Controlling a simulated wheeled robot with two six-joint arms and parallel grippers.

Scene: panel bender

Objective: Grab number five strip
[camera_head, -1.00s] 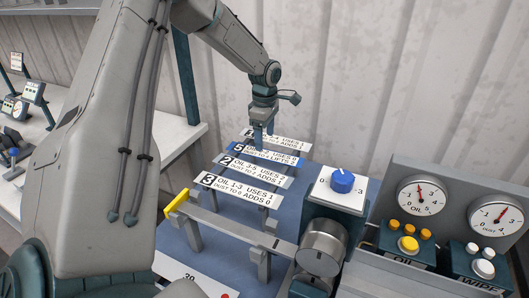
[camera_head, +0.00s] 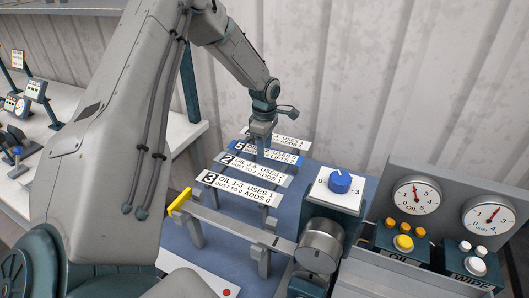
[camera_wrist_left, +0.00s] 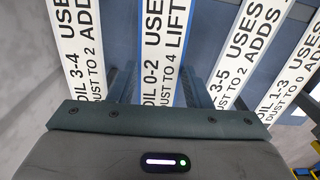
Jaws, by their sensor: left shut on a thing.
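The number five strip (camera_head: 285,157) is a white label strip with a blue edge, second from the back in a row on the blue bench. My left gripper (camera_head: 262,152) is down on it from above and hides part of its print. In the left wrist view the strip (camera_wrist_left: 164,50), reading "OIL 0-2", runs between the two fingers, and the left gripper (camera_wrist_left: 158,88) is shut on it. The strip still lies level among the others. My right gripper is not in view.
Strip two (camera_head: 255,169) and strip three (camera_head: 240,187) lie in front, and another strip (camera_head: 285,141) lies behind, all close by. A blue knob (camera_head: 340,182) and a gauge panel (camera_head: 440,210) stand at the right. A corrugated wall is behind.

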